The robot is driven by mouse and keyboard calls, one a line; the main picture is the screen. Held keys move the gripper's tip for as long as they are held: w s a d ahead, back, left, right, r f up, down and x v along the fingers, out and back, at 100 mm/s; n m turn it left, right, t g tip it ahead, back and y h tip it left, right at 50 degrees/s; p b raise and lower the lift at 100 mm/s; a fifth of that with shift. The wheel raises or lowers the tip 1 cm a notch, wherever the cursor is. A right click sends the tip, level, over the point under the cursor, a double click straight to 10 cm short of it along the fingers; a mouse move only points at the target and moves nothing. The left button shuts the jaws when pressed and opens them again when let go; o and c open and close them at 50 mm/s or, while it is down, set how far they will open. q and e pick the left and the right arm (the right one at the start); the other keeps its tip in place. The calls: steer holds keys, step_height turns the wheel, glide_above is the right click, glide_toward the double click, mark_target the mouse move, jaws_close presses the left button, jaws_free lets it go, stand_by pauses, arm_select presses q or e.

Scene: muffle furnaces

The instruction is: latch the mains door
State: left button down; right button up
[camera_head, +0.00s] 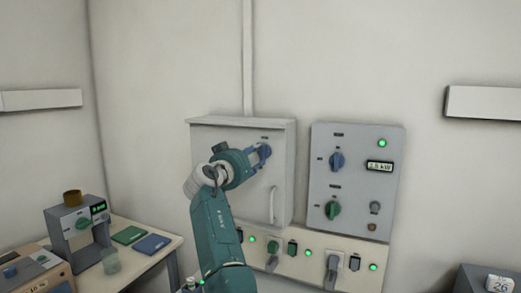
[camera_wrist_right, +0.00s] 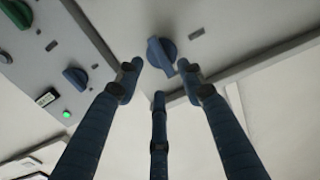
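The mains door is the front of the grey wall cabinet (camera_head: 240,135), with a pale vertical handle (camera_head: 273,205) low on its right side. The door looks closed. A blue turn latch (camera_wrist_right: 161,53) sits near the door's edge in the right wrist view. My right gripper (camera_wrist_right: 159,82) is open, its three dark blue fingers spread around and just short of the latch. I cannot tell whether any fingertip touches it. In the head view my right gripper (camera_head: 261,155) is at the upper right of the door and largely covers the latch. My left gripper is not in view.
A grey control panel (camera_head: 357,215) with blue and green knobs and a display is mounted right of the cabinet. A strip of switches (camera_head: 310,262) with green lights runs below. A table (camera_head: 165,243) with a coffee-machine-like device (camera_head: 75,235) stands at left.

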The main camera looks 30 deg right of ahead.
mark_target(262, 151)
steer(key=shift+p+x, duration=0.7)
steer(key=shift+x, duration=1.7)
steer(key=shift+c, duration=0.5)
jaws_close()
